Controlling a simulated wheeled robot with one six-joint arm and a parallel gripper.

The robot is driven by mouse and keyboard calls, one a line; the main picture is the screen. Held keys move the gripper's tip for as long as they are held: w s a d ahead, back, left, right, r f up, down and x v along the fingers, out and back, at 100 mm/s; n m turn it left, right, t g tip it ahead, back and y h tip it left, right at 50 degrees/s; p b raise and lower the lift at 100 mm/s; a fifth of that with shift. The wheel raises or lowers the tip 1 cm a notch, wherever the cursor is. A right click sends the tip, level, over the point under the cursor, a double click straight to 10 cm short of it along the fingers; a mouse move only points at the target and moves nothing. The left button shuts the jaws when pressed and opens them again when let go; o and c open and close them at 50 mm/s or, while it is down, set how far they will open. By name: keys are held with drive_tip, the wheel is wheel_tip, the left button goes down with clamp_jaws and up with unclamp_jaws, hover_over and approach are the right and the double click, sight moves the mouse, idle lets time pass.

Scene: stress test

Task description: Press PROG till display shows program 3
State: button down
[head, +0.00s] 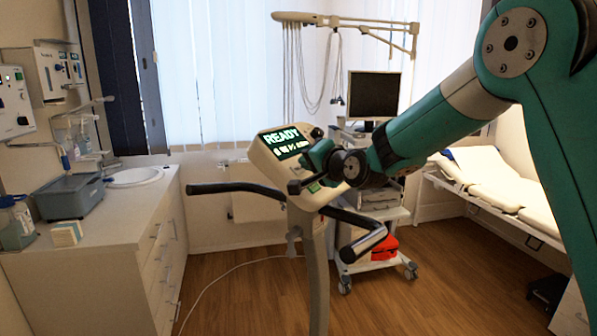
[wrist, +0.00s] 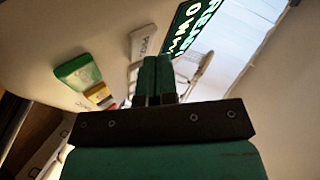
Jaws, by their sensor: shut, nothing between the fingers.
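The exercise bike's console (head: 258,152) stands in the middle of the head view. No program number is legible. In the wrist view, a pale key (wrist: 144,41) has blurred lettering that may read PROG. It lies just beyond the fingertips. My gripper (wrist: 157,60) is shut and empty, its green fingers together, close over the console. I cannot tell whether the tips touch it. In the head view my gripper (head: 318,154) covers part of the console.
A green key (wrist: 78,72) and small yellow and red keys (wrist: 103,97) lie left of the fingers. Black handlebars (head: 235,188) curve around the console. A counter (head: 100,250) is left, a monitor cart (head: 375,95) behind and a bed (head: 490,180) right.

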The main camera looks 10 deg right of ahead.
drive_tip(key=shift+w+a+f, duration=0.15)
drive_tip(key=shift+f, duration=0.1)
idle(0.9)
drive_tip(key=shift+r, duration=0.1)
drive_tip(key=shift+s+d+r, duration=0.3)
drive_tip(key=shift+s+r, duration=0.05)
drive_tip(key=shift+r, duration=0.1)
drive_tip(key=shift+s+d+r+p, duration=0.1)
drive_tip(key=shift+s+d+r, duration=0.3)
drive_tip(key=shift+r, duration=0.25)
drive_tip(key=shift+s+d+r+p, duration=0.1)
drive_tip(key=shift+s+d+r, duration=0.25)
drive_tip(key=shift+r, duration=0.35)
drive_tip(key=shift+s+d+r+p, duration=0.1)
drive_tip(key=shift+s+d+r, duration=0.15)
drive_tip(key=shift+s+r, duration=0.3)
drive_tip(key=shift+w+r, duration=0.1)
drive_tip(key=s+d+r+p, duration=0.1)
drive_tip(key=s+d+r, duration=0.1)
drive_tip(key=r, duration=0.3)
drive_tip(key=shift+s+d+r+p, duration=0.25)
drive_tip(key=shift+s+d+p, duration=0.15)
drive_tip(key=shift+s, duration=0.25)
